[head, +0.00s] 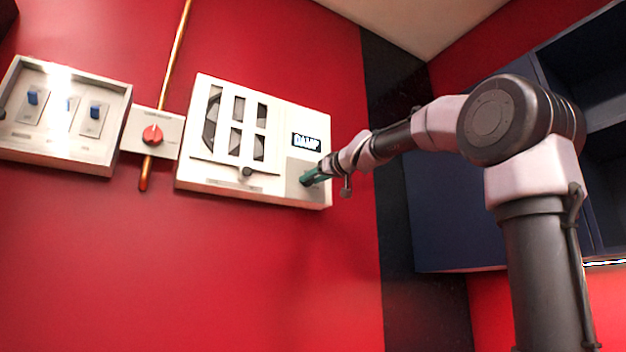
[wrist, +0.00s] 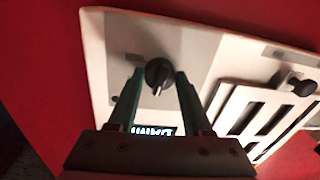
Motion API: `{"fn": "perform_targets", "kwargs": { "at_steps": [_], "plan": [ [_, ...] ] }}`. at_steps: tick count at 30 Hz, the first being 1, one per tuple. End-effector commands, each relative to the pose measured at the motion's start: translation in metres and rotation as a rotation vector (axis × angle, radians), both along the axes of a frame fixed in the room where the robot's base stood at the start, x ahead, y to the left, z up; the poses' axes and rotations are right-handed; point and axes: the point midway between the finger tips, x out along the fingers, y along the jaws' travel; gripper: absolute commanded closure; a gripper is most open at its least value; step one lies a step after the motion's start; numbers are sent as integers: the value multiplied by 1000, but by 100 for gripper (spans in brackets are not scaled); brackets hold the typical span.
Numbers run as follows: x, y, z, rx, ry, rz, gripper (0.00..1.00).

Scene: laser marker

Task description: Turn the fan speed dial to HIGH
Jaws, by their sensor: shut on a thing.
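The fan unit (head: 318,115) is a cream wall box with a louvered grille and a grey panel at its right. The black round fan speed dial (wrist: 157,70) sits on that panel, with a light pointer mark on its face. My gripper (head: 306,180) reaches it from the right. In the wrist view, the green fingers of my gripper (wrist: 159,76) are on both sides of the dial, shut on it. In the head view the fingers mostly hide the dial. Its setting labels are too small to read.
A dark knob (head: 246,172) sits under the grille (head: 235,125). A red valve handle (head: 152,134) and a switch box (head: 65,140) are further left. A dark cabinet (head: 450,220) stands right, behind my arm.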

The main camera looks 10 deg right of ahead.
Motion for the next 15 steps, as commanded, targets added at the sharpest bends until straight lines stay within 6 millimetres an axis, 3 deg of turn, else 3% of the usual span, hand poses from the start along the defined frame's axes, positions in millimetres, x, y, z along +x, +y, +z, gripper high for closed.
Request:
{"fn": "perform_targets", "kwargs": {
  "at_steps": [15],
  "plan": [
    [-1,0,-1,451,146,-1,100]
  ]
}}
